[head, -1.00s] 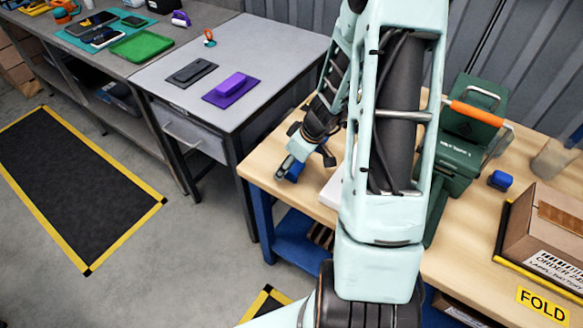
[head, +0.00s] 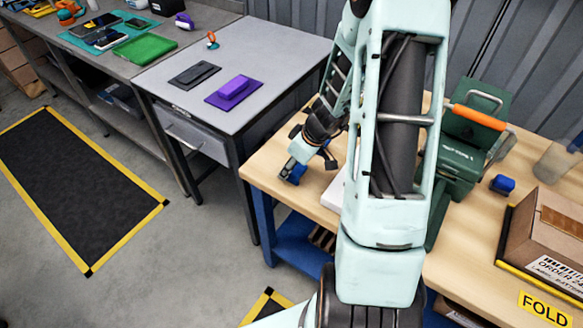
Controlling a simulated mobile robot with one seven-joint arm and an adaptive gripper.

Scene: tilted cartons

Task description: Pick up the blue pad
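A small blue pad (head: 297,175) lies on the wooden bench near its left end, partly hidden behind my gripper. My gripper (head: 309,168) hangs over that end of the bench with its fingers pointing down. The fingers look spread apart, one at the blue pad and one to the right of it. I cannot tell whether the left finger touches the pad.
The wooden bench (head: 268,165) also holds a green machine with an orange handle (head: 478,117), a small blue block (head: 502,184) and a carton (head: 550,235). My arm hides the bench's middle. A grey table (head: 255,50) with purple and dark pads stands left.

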